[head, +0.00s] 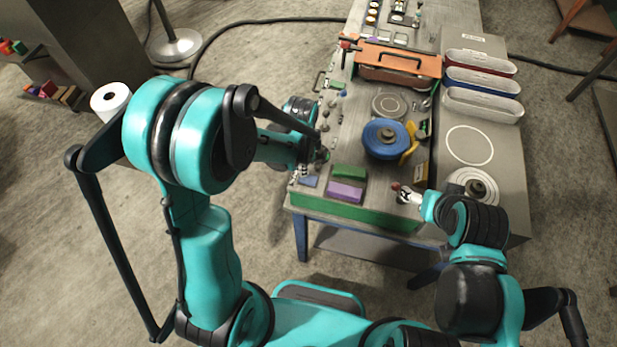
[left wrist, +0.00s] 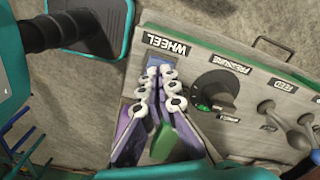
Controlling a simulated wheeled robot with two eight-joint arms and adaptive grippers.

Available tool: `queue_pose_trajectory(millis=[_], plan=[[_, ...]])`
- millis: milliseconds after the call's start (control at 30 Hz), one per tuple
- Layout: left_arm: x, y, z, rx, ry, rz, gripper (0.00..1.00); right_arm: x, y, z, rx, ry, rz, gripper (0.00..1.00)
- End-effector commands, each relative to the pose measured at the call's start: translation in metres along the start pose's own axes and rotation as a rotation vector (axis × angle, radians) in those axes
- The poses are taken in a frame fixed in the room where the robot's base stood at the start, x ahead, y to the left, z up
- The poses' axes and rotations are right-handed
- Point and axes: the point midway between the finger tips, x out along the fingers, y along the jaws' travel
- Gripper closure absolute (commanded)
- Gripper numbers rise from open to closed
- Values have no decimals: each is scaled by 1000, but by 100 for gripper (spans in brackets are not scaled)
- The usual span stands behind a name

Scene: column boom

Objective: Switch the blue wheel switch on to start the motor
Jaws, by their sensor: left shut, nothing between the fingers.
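In the left wrist view, a panel carries an upside-down WHEEL label (left wrist: 166,46). Just below it, a bit of a blue part, apparently the blue wheel switch (left wrist: 153,69), shows behind my left gripper (left wrist: 157,82). The fingers cover most of it, so its position and any contact cannot be told. My left gripper is shut and empty. In the head view, my left gripper (head: 303,172) is low at the bench's near left corner, beside a blue patch (head: 308,181). A round blue wheel (head: 385,138) lies mid-bench. My right gripper (head: 405,194) is over the near right part; its jaws are too small to read.
A black PRESSURE knob (left wrist: 215,90) and grey FEED levers (left wrist: 285,118) are close beside the left gripper. A green block (head: 349,171) and a purple block (head: 345,190) lie near the front edge. An orange toolbox (head: 400,62) and long trays (head: 482,102) stand farther back.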

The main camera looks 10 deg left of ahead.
Motion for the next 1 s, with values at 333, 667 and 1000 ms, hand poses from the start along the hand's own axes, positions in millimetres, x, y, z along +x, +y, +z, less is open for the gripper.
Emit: queue_pose_trajectory(millis=[333,667,1000], plan=[[5,0,0,0,0,0,100,4,0,3,0,0,0,26],[10,0,0,0,0,0,100,7,0,5,0,0,0,26],[15,0,0,0,0,0,100,11,0,8,0,0,0,26]])
